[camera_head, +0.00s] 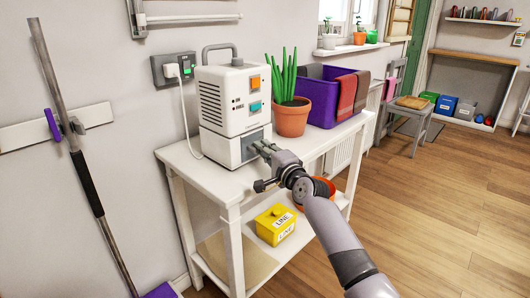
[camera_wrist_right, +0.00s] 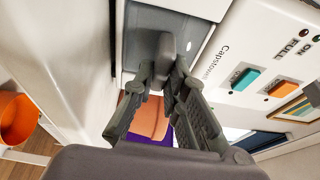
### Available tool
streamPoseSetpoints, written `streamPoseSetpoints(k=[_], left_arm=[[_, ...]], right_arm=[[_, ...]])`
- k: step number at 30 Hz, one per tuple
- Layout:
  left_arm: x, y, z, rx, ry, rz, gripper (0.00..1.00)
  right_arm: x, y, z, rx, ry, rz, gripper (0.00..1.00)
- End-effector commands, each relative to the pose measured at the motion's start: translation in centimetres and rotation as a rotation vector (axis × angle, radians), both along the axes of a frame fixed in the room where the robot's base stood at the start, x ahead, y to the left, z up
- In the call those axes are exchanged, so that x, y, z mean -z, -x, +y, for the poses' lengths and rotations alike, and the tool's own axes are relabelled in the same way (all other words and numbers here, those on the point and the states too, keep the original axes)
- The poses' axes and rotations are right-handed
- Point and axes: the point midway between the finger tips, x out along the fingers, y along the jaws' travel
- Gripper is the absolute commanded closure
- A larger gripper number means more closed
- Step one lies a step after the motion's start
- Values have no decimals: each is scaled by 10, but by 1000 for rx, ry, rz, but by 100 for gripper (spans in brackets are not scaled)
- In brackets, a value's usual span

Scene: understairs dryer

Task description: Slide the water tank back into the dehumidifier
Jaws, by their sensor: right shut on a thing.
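The white dehumidifier (camera_head: 224,95) stands upright on the white table, with a grey carrying handle on top and orange and teal buttons on its front. The water tank's grey front (camera_head: 249,151) is low in the machine's front, and it also fills the top of the wrist view (camera_wrist_right: 140,35). My right gripper (camera_head: 264,149) reaches it from the front right. In the wrist view its fingers (camera_wrist_right: 167,78) are shut on the tank's grey handle (camera_wrist_right: 167,48). How far the tank is in cannot be told. My left gripper is out of view.
A potted plant (camera_head: 291,119) and a purple bin with cloths (camera_head: 317,97) stand right of the dehumidifier on the white table (camera_head: 197,165). A yellow box (camera_head: 275,225) is on the lower shelf. A plugged-in cord (camera_head: 184,118) runs at the left. Open floor lies right.

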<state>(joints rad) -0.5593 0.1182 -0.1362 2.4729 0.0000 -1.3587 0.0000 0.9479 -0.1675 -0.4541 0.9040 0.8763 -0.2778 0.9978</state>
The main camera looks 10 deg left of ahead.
Motion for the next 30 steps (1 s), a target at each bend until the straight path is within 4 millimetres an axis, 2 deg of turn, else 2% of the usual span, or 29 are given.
streamPoseSetpoints(k=[1,11,23,30], left_arm=[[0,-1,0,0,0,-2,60],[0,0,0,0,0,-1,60],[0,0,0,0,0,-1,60],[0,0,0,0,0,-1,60]], right_arm=[[-2,0,0,0,-2,-2,86],[0,0,0,0,-1,-1,64],[2,2,-1,-2,0,3,64],[2,20,-13,-4,-3,2,64]])
